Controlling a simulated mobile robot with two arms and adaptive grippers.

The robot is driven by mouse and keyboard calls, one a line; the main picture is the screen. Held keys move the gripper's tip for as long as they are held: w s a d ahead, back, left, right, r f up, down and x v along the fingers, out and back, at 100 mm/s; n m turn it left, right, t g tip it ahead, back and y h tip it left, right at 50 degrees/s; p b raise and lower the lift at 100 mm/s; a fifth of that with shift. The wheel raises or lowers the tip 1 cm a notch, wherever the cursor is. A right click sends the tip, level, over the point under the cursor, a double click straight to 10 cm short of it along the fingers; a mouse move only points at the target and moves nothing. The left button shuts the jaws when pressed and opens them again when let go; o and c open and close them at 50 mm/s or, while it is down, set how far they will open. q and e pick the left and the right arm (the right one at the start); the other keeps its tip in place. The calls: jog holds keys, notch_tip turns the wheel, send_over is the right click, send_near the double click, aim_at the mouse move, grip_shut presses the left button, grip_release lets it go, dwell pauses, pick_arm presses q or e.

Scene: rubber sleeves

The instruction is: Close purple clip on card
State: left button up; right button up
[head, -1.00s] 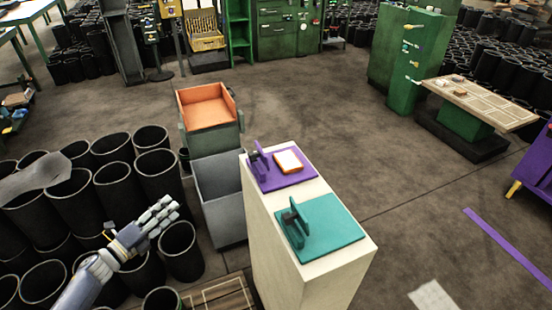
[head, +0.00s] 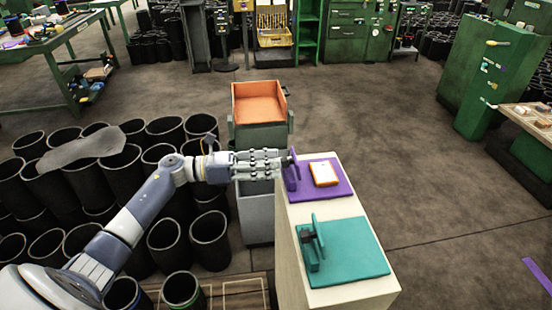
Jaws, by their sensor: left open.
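The purple clip (head: 292,174) stands at the left edge of a purple board (head: 335,190) on top of a pale pedestal. A card (head: 324,173), white with an orange edge, lies on that board to the right of the clip. My left gripper (head: 278,165) is open, its grey fingers pointing right, with the tips at or just beside the purple clip. I cannot tell whether they touch it. Part of the clip is hard to make out behind the fingertips. My right gripper is out of view.
A teal board (head: 355,252) with a teal clip (head: 312,245) sits nearer on the same pedestal (head: 352,294). An orange-lined bin (head: 259,104) and a grey bin (head: 256,215) stand left of it. Black rubber sleeves (head: 122,170) crowd the left.

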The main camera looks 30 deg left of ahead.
pick_arm(q)
jog(key=shift+x, duration=1)
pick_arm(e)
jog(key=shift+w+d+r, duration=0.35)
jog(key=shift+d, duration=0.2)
pick_arm(q)
jog(key=shift+c, duration=0.2)
grip_shut()
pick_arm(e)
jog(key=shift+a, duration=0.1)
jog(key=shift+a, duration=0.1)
